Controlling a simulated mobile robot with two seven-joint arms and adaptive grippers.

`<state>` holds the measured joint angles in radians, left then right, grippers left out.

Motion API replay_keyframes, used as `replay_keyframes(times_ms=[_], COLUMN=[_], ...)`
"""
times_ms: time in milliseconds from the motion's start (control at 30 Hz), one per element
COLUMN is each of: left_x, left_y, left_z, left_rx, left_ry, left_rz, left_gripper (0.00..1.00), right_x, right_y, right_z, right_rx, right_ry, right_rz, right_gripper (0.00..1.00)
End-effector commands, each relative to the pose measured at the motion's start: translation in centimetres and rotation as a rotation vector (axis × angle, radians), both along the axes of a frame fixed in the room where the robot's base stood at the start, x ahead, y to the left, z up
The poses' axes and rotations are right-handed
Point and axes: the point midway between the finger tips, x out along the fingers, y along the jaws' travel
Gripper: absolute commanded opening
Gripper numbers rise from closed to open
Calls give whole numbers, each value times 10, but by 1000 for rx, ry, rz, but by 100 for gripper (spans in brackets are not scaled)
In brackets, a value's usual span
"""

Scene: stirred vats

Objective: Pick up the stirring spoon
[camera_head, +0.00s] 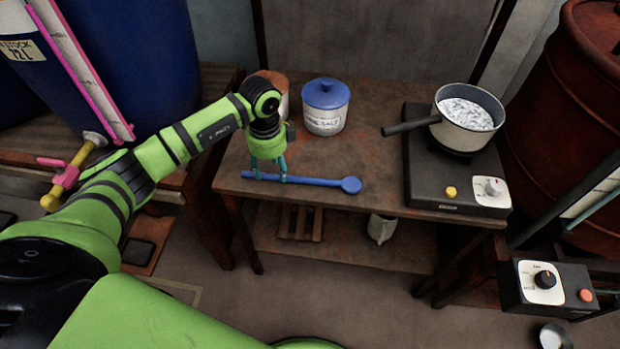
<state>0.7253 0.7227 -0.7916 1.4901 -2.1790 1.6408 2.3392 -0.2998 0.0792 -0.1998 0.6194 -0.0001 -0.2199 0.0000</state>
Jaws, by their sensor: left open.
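The stirring spoon (325,182) is blue and lies flat near the front edge of the wooden table (370,120). Its handle points left and its round bowl end is at the right. My left gripper (268,178) points down at the left part of the handle, with its teal fingers apart. The fingertips are at or just above the handle; I cannot tell whether they touch it. The gripper hides a little of the handle. My right gripper does not show.
A blue-lidded salt jar (326,108) and a partly hidden brown pot (273,85) stand behind the spoon. A pan (466,119) with pale contents sits on a hot plate (425,180) at right, its handle pointing left. A blue vat (130,60) is left, a rusty drum (570,110) right.

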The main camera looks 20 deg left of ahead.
Motion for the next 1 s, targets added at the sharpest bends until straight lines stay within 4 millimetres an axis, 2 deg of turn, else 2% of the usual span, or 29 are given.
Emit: replay_keyframes(times_ms=[100,200,433,467,500,567,600,1000], left_x=[0,0,0,0,0,0,0,1], left_y=[-1,-1,-1,-1,-1,-1,-1,-1], left_z=[-18,-24,-26,-26,-26,-26,-26,-24], left_rx=[-1,-1,-2,-2,-2,-2,-2,-3], left_ry=[3,1,-1,-1,-1,-1,-1,-2], left_rz=[-1,-2,-2,-2,-2,-2,-3,-3], left_gripper=[56,56,56,48,32,8,0,0], right_x=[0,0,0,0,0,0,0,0], right_y=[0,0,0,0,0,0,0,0], right_z=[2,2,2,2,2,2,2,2], right_rx=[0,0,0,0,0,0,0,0], right_ry=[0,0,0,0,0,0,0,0], right_rz=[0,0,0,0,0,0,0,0], right_gripper=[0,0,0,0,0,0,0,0])
